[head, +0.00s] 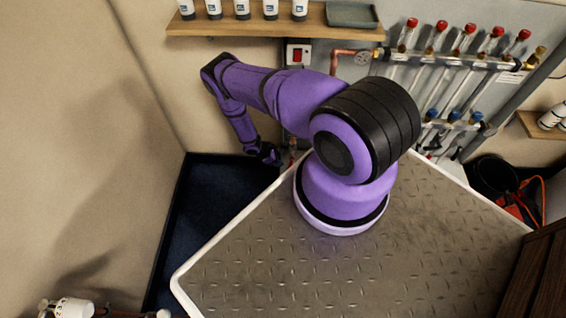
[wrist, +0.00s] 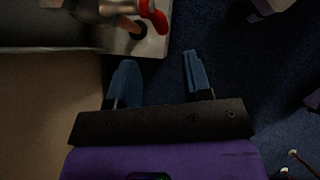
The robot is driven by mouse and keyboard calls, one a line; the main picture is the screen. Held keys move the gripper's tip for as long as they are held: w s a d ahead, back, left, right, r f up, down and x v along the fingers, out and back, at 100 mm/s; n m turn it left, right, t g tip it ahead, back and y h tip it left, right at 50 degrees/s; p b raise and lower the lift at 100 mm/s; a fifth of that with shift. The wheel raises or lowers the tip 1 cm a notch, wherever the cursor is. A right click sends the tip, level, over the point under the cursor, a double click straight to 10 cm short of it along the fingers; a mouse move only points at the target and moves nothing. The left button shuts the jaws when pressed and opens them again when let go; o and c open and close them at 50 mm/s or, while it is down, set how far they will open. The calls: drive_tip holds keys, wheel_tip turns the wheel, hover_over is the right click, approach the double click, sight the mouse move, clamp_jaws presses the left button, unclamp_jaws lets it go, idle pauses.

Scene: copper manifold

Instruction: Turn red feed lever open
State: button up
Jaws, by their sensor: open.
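A red lever (wrist: 155,14) shows at the top of the wrist view, on a metal valve fitting (wrist: 112,8) above a pale plate (wrist: 148,42). Its upper end is cut off by the picture edge. My gripper (wrist: 158,58) has its two blue fingers apart, with nothing between them. The fingertips point toward the lever and are short of it, not touching. In the head view my gripper (head: 272,156) hangs low at the left of my base, by the wall pipework. The lever is too small to make out clearly there.
A manifold (head: 455,62) with several red-capped tubes is on the wall at right. A wooden shelf (head: 330,32) with several bottles runs above my arm. A white box with a red switch (head: 298,54) is below it. Dark blue floor (head: 215,200) is free at left.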

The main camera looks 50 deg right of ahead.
drive_tip(key=shift+w+a+r, duration=0.15)
drive_tip(key=shift+a+r, duration=0.05)
drive_tip(key=shift+r, duration=0.1)
drive_tip(key=shift+c, duration=0.3)
drive_tip(key=shift+m, duration=0.4)
drive_tip(key=c, duration=0.7)
drive_tip(key=shift+w+r+m, duration=0.15)
drive_tip(key=shift+m, duration=0.35)
clamp_jaws()
drive_tip(key=w+a+r+m+t+y, duration=0.1)
drive_tip(key=a+r+m+t+y, duration=0.15)
drive_tip(key=m, duration=1.45)
drive_tip(key=s+d+r+x, duration=0.1)
drive_tip(key=d+x, duration=0.1)
drive_tip(key=x, duration=0.9)
drive_tip(key=shift+s+f, duration=0.3)
drive_tip(key=shift+s, duration=0.15)
